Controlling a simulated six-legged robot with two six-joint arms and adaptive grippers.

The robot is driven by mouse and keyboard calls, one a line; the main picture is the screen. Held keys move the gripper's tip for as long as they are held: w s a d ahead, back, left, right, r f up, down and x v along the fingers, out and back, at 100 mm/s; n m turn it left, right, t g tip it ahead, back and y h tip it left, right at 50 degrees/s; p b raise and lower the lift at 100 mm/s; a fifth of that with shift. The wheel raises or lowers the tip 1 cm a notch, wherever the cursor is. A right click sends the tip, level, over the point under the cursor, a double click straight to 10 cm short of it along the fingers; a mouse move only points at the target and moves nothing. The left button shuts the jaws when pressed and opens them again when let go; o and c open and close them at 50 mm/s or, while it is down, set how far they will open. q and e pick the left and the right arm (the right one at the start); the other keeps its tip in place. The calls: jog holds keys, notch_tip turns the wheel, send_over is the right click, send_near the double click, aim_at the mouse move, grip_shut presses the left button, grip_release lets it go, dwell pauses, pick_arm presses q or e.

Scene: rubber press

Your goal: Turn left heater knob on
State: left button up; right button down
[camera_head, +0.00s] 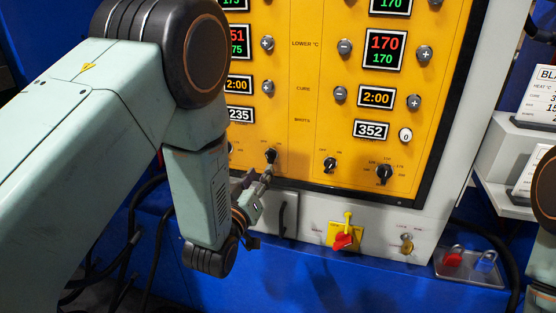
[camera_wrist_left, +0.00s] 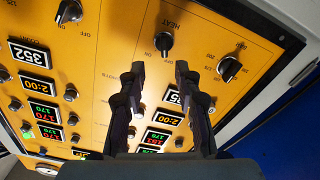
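The left heater knob (camera_head: 270,155) is a black knob low on the yellow panel. In the left wrist view the same knob (camera_wrist_left: 166,39) appears upside down beside the HEAT and ON/OFF lettering. I cannot tell its setting for sure. My left gripper (camera_head: 263,176) is just below and in front of this knob in the head view. In the left wrist view my left gripper (camera_wrist_left: 160,68) has its two fingers apart with nothing between them. The knob shows just beyond the fingertips, roughly centred on the gap, and looks untouched. My right gripper is out of view.
The right heater knob (camera_head: 330,165) and a larger dial (camera_head: 384,173) sit to the right. Another dial (camera_wrist_left: 230,68) is beside the left knob. Below are a red-and-yellow switch (camera_head: 343,238) and a grey tray with padlocks (camera_head: 468,267). My left arm hides the panel's left side.

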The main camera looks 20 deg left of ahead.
aim_at(267, 157)
pick_arm(q)
jog(key=shift+w+a+b, duration=0.2)
jog(key=shift+w+b, duration=0.05)
jog(key=shift+w, duration=1.7)
jog(key=shift+w+a+b, duration=0.15)
jog(key=shift+w+b, duration=0.05)
jog(key=shift+w, duration=1.75)
jog(key=shift+d, duration=0.1)
jog(key=shift+c, duration=0.2)
jog(key=shift+c, duration=0.7)
grip_shut()
